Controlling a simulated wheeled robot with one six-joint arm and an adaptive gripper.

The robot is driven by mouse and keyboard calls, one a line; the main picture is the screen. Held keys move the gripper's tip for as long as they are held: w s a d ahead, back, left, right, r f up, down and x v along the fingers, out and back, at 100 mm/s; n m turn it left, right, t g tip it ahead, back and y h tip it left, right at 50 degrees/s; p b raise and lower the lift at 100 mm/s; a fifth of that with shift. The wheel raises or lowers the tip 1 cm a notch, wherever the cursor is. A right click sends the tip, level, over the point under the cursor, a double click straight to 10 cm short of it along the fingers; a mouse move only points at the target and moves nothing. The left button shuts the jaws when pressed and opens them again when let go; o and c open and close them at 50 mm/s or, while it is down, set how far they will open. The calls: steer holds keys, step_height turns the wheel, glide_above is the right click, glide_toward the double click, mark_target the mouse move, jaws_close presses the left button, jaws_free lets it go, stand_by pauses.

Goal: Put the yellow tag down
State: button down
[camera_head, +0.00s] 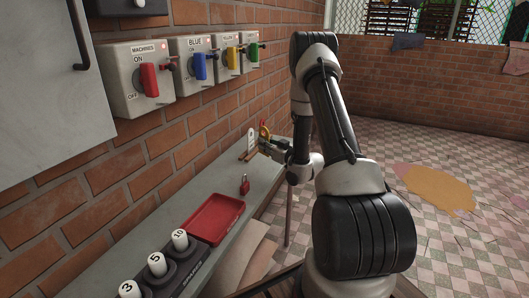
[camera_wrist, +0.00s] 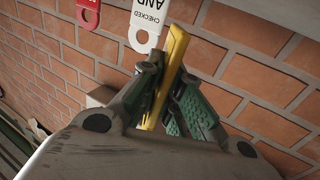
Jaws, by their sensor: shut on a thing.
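The yellow tag (camera_wrist: 174,52) is held between the green-padded fingers of my gripper (camera_wrist: 168,88) in the wrist view. It is seen nearly edge-on and stands up past the fingertips. In the head view, my gripper (camera_head: 268,147) is at the far end of the grey shelf, close to the brick wall. The yellow tag (camera_head: 263,129) shows there as a small yellow piece above the fingers, apparently clear of the shelf. Its lower part is hidden by the fingers.
A white tag (camera_wrist: 148,22) and a red tag (camera_wrist: 88,14) are near the held tag. The shelf (camera_head: 229,248) carries a red padlock (camera_head: 244,186), a red tray (camera_head: 214,218) and numbered white-topped cylinders (camera_head: 157,264). Switch boxes (camera_head: 137,82) line the wall above. Bare shelf lies around the padlock.

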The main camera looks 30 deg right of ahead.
steer(key=shift+f, duration=1.45)
steer(key=shift+f, duration=0.1)
steer(key=shift+f, duration=0.55)
steer(key=c, duration=1.6)
jaws_free()
steer(key=shift+r, duration=0.1)
